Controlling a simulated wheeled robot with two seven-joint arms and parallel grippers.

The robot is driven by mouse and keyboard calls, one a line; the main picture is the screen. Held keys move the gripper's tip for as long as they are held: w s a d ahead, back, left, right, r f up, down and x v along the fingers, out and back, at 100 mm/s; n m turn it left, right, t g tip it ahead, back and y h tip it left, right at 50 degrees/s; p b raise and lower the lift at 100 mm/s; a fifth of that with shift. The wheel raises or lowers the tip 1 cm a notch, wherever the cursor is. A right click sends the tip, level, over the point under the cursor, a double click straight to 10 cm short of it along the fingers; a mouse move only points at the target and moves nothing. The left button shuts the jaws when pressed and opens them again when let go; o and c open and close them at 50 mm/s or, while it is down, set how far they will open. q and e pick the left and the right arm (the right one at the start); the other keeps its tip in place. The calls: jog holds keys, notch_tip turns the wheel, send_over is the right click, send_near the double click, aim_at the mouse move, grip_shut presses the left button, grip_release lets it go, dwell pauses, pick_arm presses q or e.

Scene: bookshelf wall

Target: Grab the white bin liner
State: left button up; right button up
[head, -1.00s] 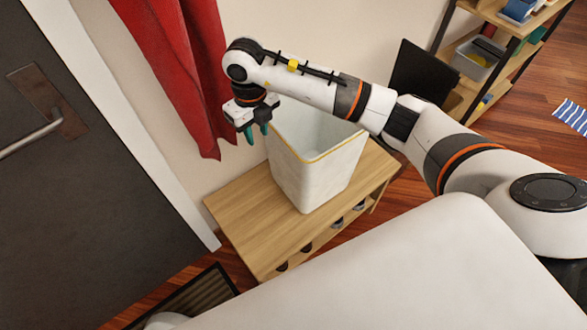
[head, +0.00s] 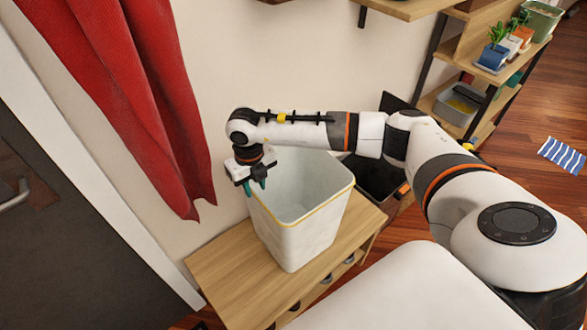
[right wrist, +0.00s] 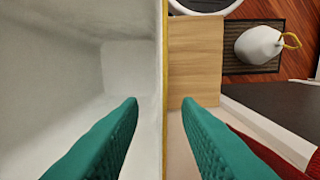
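A white bin (head: 305,232) with a thin yellow line round its rim stands upright on a low wooden bench. White lining (right wrist: 70,60) shows inside it in the right wrist view; I cannot tell liner from bin wall. My right gripper (head: 255,187) is at the bin's left rim corner, pointing down. In the right wrist view its green fingers (right wrist: 161,102) are apart, one over the bin's inside and one outside, with the yellow edge (right wrist: 165,70) between them. It holds nothing. My left gripper is not in view.
The bench (head: 228,277) has free top left of the bin. A red curtain (head: 150,110) hangs close left of my gripper. A dark door (head: 40,230) is further left. A white bag with a yellow loop (right wrist: 262,44) lies on a dark mat (right wrist: 240,72). Shelves (head: 460,75) stand right.

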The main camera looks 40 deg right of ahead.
jog(key=shift+s+f, duration=0.15)
jog(key=shift+f, duration=0.4)
jog(key=f, duration=0.1)
jog(key=f+p, duration=0.1)
jog(key=f, duration=0.1)
jog(key=shift+s+f, duration=0.3)
jog(key=shift+f, duration=0.55)
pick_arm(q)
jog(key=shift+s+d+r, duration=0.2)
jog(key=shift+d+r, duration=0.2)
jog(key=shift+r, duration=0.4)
pick_arm(e)
grip_shut()
